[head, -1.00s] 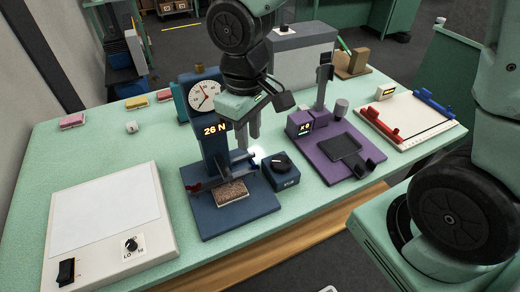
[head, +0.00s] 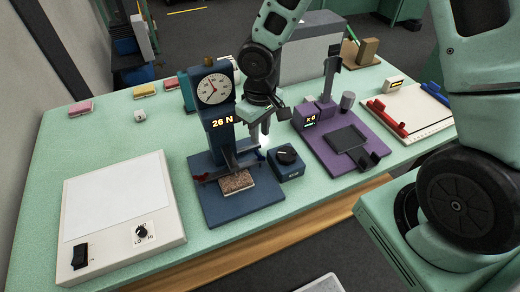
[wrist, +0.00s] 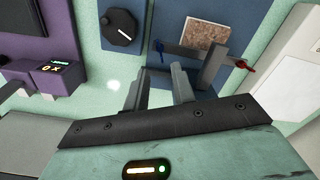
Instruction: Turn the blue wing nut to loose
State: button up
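The blue wing nut (wrist: 160,47) shows in the wrist view at one end of the dark crossbar, ahead of my fingers. A red wing nut (wrist: 240,64) is at the bar's other end, and it also shows in the head view (head: 200,178). Both belong to the dark blue force stand (head: 219,120), which has a round dial and reads 26 N. My gripper (wrist: 158,92) is open and empty, its two fingers apart and short of the blue nut. In the head view my gripper (head: 259,132) hangs just right of the stand's column. I cannot clearly make out the blue nut there.
A dark blue knob box (head: 288,162) sits right of the stand. A brown textured sample (head: 237,181) lies on the stand's base. A purple device (head: 335,145) stands farther right, and a white panel box (head: 118,215) lies left.

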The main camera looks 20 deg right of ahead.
aim_at(260, 156)
notch_tip(260, 156, down, 8)
jog(key=shift+f, duration=0.15)
dwell(0.3)
grip_shut()
